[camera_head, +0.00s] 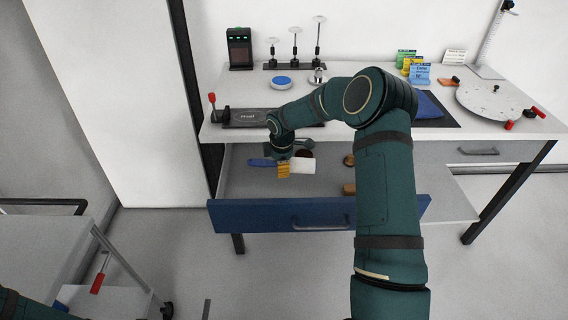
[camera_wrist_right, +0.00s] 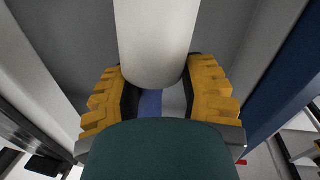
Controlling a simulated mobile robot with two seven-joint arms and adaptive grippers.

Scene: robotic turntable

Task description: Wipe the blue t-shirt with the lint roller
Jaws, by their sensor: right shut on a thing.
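The lint roller shows its white roll (camera_head: 302,166) and blue handle (camera_head: 262,162) inside the open drawer. My right gripper (camera_head: 284,170) reaches down into the drawer and is shut on the lint roller. In the right wrist view, the white roll (camera_wrist_right: 157,40) lies at the top, and part of the blue handle (camera_wrist_right: 150,104) shows between the yellow fingers (camera_wrist_right: 157,95). The blue t-shirt (camera_head: 428,106) lies on a dark mat on the tabletop, partly hidden behind my right arm. My left gripper is out of view.
The open drawer (camera_head: 250,214) with a blue front also holds brown round items (camera_head: 349,188). The table (camera_head: 215,133) above carries a turntable (camera_head: 497,100), a black scale (camera_head: 262,117), a blue-topped disc (camera_head: 281,82) and sign cards (camera_head: 420,73). A grey cart (camera_head: 40,250) stands at lower left.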

